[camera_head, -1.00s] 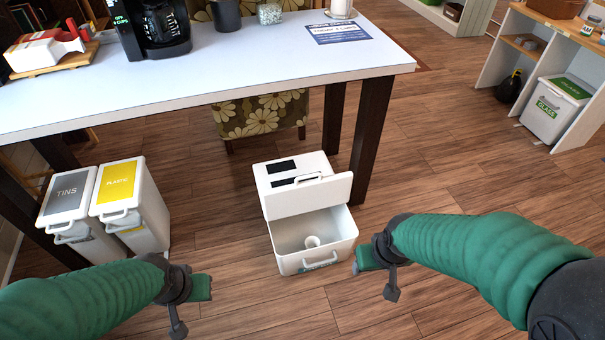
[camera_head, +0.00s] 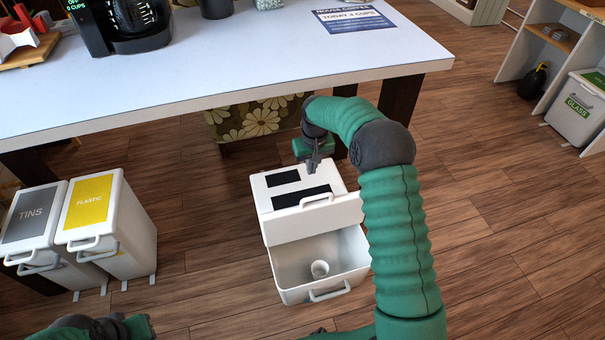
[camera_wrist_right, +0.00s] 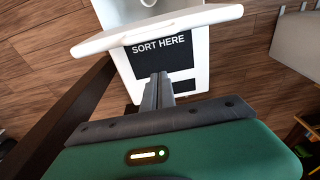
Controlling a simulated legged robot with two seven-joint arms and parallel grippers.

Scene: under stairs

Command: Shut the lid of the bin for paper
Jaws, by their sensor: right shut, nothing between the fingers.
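The white bin (camera_head: 291,290) with its lid up stands on the floor in front of the table; no paper label is readable on it now. Its lid (camera_head: 305,226) is raised at a steep tilt, with a handle along its top edge. A small white cup-like thing (camera_head: 320,268) lies inside. My right gripper (camera_head: 314,164) is shut and empty, above the back part of the bin, behind the lid. In the right wrist view, the shut fingers (camera_wrist_right: 158,90) point towards a black "SORT HERE" panel (camera_wrist_right: 158,48), with the lid (camera_wrist_right: 157,28) beyond. My left gripper (camera_head: 140,326) is partly cut off at the bottom left.
The white table (camera_head: 250,75) spans the back, its dark leg (camera_head: 400,98) close to my right arm. The tins bin (camera_head: 30,215) and plastic bin (camera_head: 92,205) stand shut at the left. A glass bin (camera_head: 580,108) stands far right.

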